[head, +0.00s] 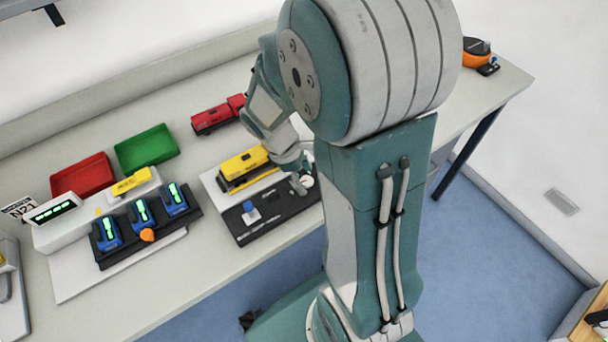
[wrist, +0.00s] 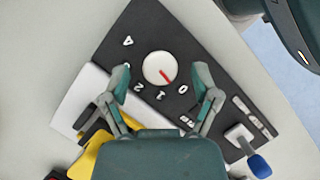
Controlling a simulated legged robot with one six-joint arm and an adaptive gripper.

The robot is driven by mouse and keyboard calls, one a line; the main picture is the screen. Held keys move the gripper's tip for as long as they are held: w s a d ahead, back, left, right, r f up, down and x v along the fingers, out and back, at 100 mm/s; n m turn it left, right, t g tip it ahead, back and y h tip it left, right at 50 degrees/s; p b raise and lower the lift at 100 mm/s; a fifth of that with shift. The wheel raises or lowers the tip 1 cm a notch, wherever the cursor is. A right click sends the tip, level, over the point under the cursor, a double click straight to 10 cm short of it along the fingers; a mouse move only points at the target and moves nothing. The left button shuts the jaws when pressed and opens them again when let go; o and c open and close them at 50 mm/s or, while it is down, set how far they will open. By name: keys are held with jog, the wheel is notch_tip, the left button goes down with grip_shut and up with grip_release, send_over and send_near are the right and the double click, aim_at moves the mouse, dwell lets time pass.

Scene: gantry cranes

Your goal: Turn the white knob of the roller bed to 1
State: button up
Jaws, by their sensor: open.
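The white knob (wrist: 157,64) is a round dial on the black panel (wrist: 150,25) of the roller bed. Its red pointer line aims down-right, between the 0 and the 1 and nearer the 0. Digits 0, 1, 2 and 4 show around it; one finger covers the spot between 2 and 4. My gripper (wrist: 162,76) is open, with one fingertip on each side of the knob and visible gaps to it. In the head view my gripper (head: 299,178) is over the panel's right end, and the knob (head: 308,181) is partly hidden.
A blue-capped lever (head: 251,211) is on the same panel. A yellow wagon (head: 243,165) stands just behind it, and a red wagon (head: 217,115) farther back. Green (head: 146,148) and red (head: 82,176) trays and a device with blue modules (head: 142,216) are to the left.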

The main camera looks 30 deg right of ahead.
grip_shut()
jog(key=shift+m, duration=0.3)
jog(key=m+y, duration=0.1)
jog(key=m, duration=0.2)
jog(key=shift+g, duration=0.4)
jog(key=shift+d+f+m+g+y, duration=0.15)
jog(key=shift+m+y, duration=0.3)
jog(key=shift+m, duration=0.6)
jog(key=shift+r+m+g+y, duration=0.15)
jog(key=shift+m+y, duration=0.3)
jog(key=shift+m, duration=0.6)
jog(key=shift+f, duration=0.1)
